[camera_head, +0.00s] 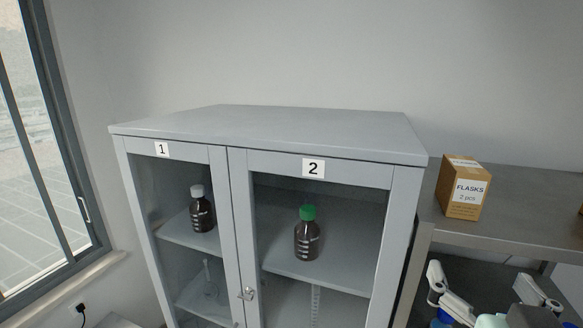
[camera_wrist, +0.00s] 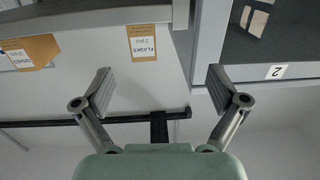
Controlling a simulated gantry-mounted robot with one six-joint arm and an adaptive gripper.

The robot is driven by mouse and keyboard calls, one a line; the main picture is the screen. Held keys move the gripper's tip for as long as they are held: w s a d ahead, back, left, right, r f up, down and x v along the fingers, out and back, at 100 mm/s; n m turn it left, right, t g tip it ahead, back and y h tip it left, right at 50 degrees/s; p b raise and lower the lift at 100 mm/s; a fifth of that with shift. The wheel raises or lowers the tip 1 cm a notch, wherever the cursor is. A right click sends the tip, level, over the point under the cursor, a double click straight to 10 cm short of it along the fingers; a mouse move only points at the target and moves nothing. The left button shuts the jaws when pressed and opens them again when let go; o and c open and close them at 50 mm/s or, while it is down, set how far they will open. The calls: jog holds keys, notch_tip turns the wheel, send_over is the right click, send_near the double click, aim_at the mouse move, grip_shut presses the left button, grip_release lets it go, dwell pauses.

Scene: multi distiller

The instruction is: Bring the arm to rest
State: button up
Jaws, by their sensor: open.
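My gripper (camera_wrist: 158,88) shows in the wrist view, its two grey fingers spread wide apart with nothing between them. It is clear of the cabinet and the boxes, and neither finger touches anything.
The cabinet (camera_head: 280,125) has glass doors marked 1 and 2. Inside are a white-capped bottle (camera_head: 202,214) and a green-capped bottle (camera_head: 307,240). A FLASKS box (camera_head: 464,190) stands on the metal shelf (camera_head: 535,205) at the right. A window (camera_head: 35,150) is at the left.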

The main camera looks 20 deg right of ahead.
jog(key=w+a+f+n+y, duration=0.2)
jog(key=w+a+f+y, duration=0.1)
jog(key=w+a+f, duration=0.3)
jog(key=a+f+n+y, duration=0.2)
jog(key=a+f+y, duration=0.1)
jog(key=a+f, duration=0.6)
jog(key=s+a+f+n+g+y, duration=0.1)
jog(key=a+f+n+y, duration=0.2)
jog(key=a+f, duration=0.7)
jog(key=a+y, duration=0.1)
jog(key=a, duration=0.5)
jog(key=shift+s+a+f+n+y, duration=0.25)
jog(key=shift+a+f+n+y, duration=0.05)
jog(key=shift+a, duration=0.05)
